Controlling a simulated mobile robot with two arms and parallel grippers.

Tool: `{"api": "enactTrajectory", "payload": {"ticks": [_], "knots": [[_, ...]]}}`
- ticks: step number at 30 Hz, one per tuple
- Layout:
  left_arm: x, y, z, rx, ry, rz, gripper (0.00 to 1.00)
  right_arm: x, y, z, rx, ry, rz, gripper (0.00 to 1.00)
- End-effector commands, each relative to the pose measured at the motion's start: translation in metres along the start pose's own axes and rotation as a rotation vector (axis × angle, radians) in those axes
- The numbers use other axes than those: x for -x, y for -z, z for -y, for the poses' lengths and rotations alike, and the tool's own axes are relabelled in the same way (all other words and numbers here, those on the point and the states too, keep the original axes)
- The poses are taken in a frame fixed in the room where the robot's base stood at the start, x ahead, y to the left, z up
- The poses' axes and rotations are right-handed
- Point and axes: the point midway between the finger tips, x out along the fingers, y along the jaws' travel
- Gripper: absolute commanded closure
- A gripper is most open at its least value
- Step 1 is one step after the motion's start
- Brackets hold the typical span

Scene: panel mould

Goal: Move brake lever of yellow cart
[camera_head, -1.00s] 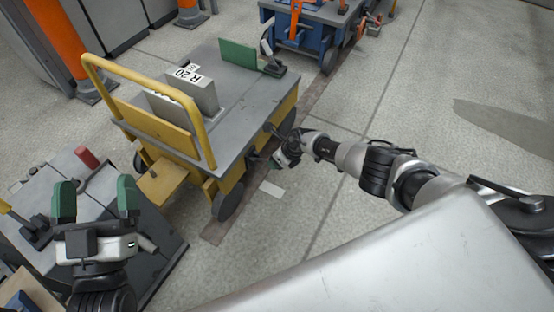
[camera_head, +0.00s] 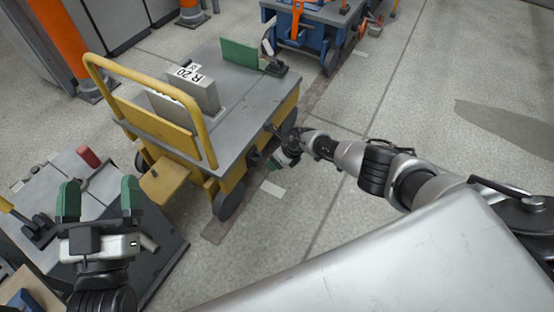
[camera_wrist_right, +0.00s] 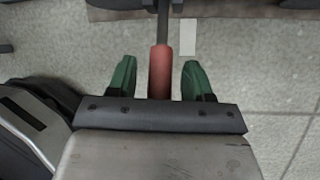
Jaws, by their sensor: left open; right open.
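The yellow cart (camera_head: 180,140) with a grey deck and a yellow push bar stands left of centre in the head view. My right gripper (camera_head: 276,160) is low beside the cart's near right side, partly hidden by its own wrist. In the right wrist view the brake lever (camera_wrist_right: 160,72), a red grip on a dark rod, lies between the open green fingers of my right gripper (camera_wrist_right: 158,82), with gaps on both sides. My left gripper (camera_head: 97,203) is open and empty at the lower left, above a grey cart.
A grey cart (camera_head: 150,262) with a red-handled lever (camera_head: 88,156) stands at the lower left. A blue cart (camera_head: 310,42) stands behind. Orange posts (camera_head: 58,45) are at the upper left. The floor (camera_head: 420,110) on the right is clear.

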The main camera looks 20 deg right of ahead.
Motion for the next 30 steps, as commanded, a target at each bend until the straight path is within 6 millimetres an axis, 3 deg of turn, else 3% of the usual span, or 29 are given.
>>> {"api": "enactTrajectory", "payload": {"ticks": [7,14,23,30], "knots": [[0.001,-0.007,0.002,-0.003,0.004,0.076,0.13,0.005,0.0,0.0,0.0,0.0,-0.001,0.49],[0.009,-0.035,0.007,-0.01,0.017,0.321,0.13,0.019,0.0,0.0,0.0,0.0,-0.001,0.49],[0.039,-0.07,0.015,-0.015,0.04,0.681,0.13,0.038,-0.001,0.0,0.0,0.0,-0.001,0.49],[0.075,-0.089,0.021,-0.014,0.059,0.969,0.13,0.054,-0.001,0.0,0.001,0.0,0.0,0.49]]}}
